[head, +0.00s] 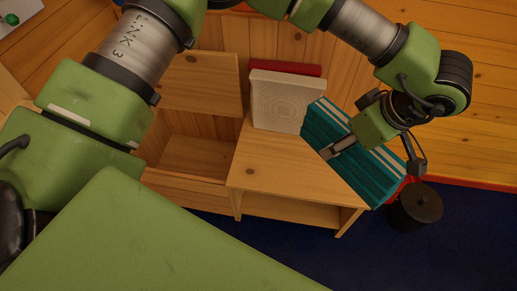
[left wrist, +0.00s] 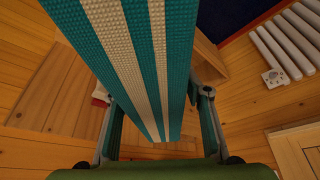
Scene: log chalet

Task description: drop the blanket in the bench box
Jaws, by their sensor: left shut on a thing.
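The blanket (head: 345,160) is a teal folded block with cream stripes, at the right end of the bench in the head view. My left gripper (head: 378,155) has its fingers on either side of the blanket and is shut on it. In the left wrist view the striped blanket (left wrist: 150,60) runs between the two fingers. The bench box (head: 190,158) is the open, empty-looking compartment at the bench's left, with its lid (head: 200,82) raised behind. Whether the blanket touches the bench top cannot be told. My right gripper is not in view.
The closed bench top (head: 285,172) lies between the box and the blanket. A cream cushion (head: 287,102) stands at its back, before a red item (head: 285,69). A black cylinder (head: 418,205) stands right of the bench, over the dark blue floor covering (head: 450,250).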

